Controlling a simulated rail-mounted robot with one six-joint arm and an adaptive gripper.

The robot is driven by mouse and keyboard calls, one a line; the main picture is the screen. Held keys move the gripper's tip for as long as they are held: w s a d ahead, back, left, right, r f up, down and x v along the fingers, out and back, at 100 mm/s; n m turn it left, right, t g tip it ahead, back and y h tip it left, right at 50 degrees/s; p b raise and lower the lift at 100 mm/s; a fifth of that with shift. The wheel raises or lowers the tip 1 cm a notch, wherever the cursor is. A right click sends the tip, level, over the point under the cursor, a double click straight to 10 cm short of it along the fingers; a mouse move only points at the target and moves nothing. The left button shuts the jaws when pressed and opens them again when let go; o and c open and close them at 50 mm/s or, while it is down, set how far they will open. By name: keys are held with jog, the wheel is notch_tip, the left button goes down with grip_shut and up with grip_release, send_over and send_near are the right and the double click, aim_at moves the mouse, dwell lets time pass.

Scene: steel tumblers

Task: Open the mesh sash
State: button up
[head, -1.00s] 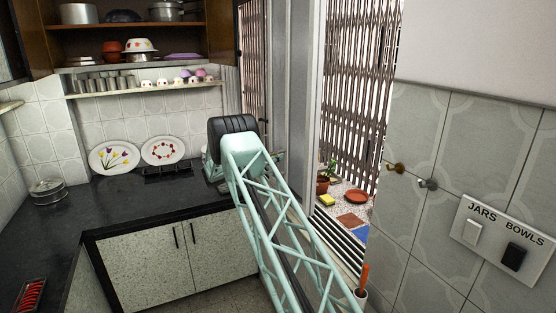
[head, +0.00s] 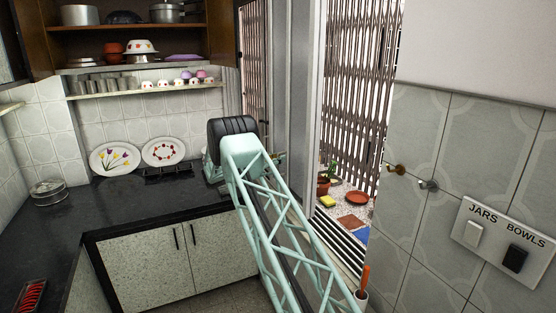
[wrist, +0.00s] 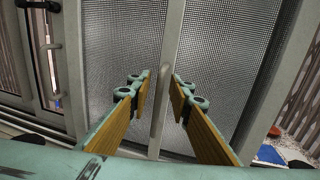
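The mesh sash (wrist: 119,45) fills the middle of the wrist view, with fine grey mesh on both sides of a pale upright bar. A pale upright handle (wrist: 158,115) stands along that bar. My gripper (wrist: 160,84) is open, with one wood-coloured pad on each side of the handle and visible gaps between. I cannot tell how deep the handle sits between the pads. In the head view my pale green arm hides most of my gripper, and the sash is hard to make out beside the window frame (head: 300,60).
A brown folding grille (head: 355,80) stands beyond the opening, with a plant pot (head: 323,187) and terracotta dish (head: 357,198) on the ledge. The black counter (head: 130,205) lies left of my arm. The tiled wall with a switch plate (head: 490,228) is at right.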

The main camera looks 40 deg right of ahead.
jog(key=a, duration=1.1)
jog(key=shift+a, duration=0.35)
jog(key=shift+w+r, duration=0.1)
jog(key=s+a+r+m+y+b, duration=0.1)
jog(key=s+a+r+m+y, duration=0.2)
jog(key=s+a+r, duration=0.5)
jog(key=s+a+r+m+y+b, duration=0.1)
jog(key=s+a+r+m+y, duration=0.2)
jog(key=s, duration=0.9)
jog(key=s+a+r+m+y+b, duration=0.1)
jog(key=s+a+r+m+y, duration=0.15)
jog(key=s+a+r, duration=0.5)
jog(key=s+a+f+m+t+y+b, duration=0.1)
jog(key=s+a+m+y, duration=0.2)
jog(key=s+a, duration=0.5)
jog(key=s+a+f+m+t+y+b, duration=0.1)
jog(key=s+a, duration=0.8)
jog(key=s, duration=1.2)
jog(key=s+a+f+m+t+y+b, duration=0.2)
jog(key=s+a+m+y, duration=0.3)
jog(key=s+a, duration=0.4)
jog(key=shift+s+f, duration=0.7)
jog(key=shift+s, duration=2.65)
